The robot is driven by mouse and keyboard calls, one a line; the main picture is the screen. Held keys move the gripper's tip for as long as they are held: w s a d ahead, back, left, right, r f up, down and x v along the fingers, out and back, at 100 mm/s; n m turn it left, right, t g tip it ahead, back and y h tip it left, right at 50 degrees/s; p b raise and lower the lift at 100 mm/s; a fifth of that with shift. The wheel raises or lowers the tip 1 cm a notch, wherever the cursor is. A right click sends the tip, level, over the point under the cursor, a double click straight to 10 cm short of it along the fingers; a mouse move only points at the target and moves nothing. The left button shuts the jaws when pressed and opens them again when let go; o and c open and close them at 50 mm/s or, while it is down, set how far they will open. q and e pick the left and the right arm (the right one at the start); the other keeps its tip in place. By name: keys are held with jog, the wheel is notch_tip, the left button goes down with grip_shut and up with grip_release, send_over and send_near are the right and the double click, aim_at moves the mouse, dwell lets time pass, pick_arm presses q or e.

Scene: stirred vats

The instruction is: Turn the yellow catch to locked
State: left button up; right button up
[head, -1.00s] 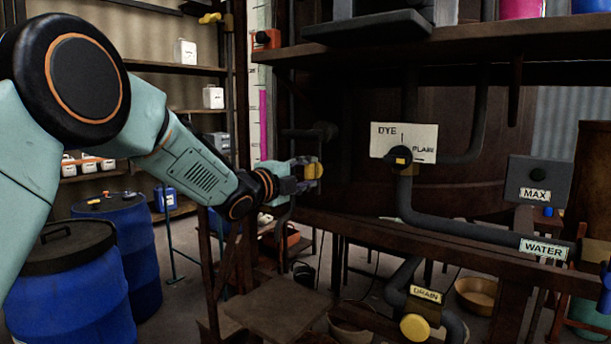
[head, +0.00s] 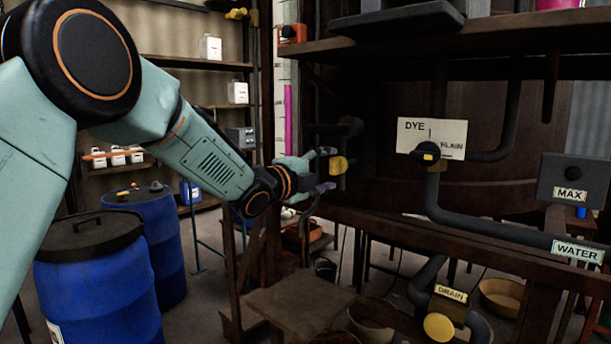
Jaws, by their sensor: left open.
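The yellow catch (head: 339,165) is a small yellow piece on a dark mount at the left edge of the big dark vat. My left gripper (head: 327,170) comes in from the left and is open, with one finger above and one below the catch's level. The fingertips are just left of the catch, with nothing seen held between them. Whether a finger touches the catch cannot be told. No lock marking can be read on it here. My right gripper is not in view.
A dye valve (head: 428,152) with a black and yellow knob sits right of the catch. A yellow drain knob (head: 439,327) is below. A dark beam (head: 470,245) crosses under the vat. Blue drums (head: 98,285) stand at the left, a small platform (head: 300,305) below the gripper.

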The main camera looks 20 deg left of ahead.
pick_arm(q)
jog(key=v, duration=1)
jog(key=shift+r, duration=0.15)
